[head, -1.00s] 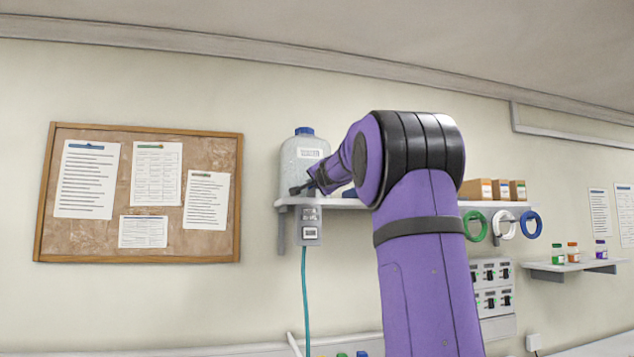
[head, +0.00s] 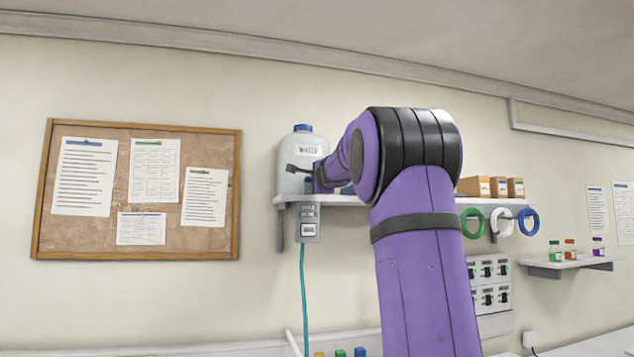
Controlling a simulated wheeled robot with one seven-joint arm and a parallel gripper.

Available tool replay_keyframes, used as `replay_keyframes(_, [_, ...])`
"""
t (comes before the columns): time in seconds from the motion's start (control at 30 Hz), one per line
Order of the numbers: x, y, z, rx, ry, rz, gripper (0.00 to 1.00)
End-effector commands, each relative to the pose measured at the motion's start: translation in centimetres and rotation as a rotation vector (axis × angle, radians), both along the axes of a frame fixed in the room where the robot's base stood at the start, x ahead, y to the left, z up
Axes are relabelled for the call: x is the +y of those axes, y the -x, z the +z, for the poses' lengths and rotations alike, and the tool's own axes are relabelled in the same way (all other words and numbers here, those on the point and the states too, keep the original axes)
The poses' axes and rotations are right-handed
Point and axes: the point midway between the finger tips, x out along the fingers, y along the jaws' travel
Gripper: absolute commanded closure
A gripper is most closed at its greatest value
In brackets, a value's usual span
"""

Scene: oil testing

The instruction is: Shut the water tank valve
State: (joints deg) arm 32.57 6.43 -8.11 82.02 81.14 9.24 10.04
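The water tank (head: 297,150) is a translucent bottle with a blue cap and a label. It stands on the wall shelf. Below it, at the shelf's left end, hangs a grey valve box (head: 308,222) with small labels, and a teal hose (head: 303,290) runs down from it. My gripper (head: 290,169) shows as a small dark tip in front of the tank's lower part, above the valve box. Whether it touches the tank cannot be told. My purple arm hides most of the gripper, and its fingers are too small to read.
The shelf (head: 345,200) runs right behind my arm to several small cardboard boxes (head: 490,187). Green, white and blue rings (head: 528,221) hang below. A switch panel (head: 490,285) and a small bottle shelf (head: 570,266) are at the right. A corkboard (head: 137,190) hangs left.

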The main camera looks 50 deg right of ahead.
Motion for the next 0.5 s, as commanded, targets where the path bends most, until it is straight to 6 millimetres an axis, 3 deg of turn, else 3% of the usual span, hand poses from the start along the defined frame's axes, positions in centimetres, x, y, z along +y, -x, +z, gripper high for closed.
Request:
replay_keyframes(0.47, [-0.06,0.0,-0.18,-0.005,-0.014,-0.001,1.0])
replay_keyframes(0.5, [-0.06,-0.01,-0.19,-0.005,-0.014,-0.001,0.76])
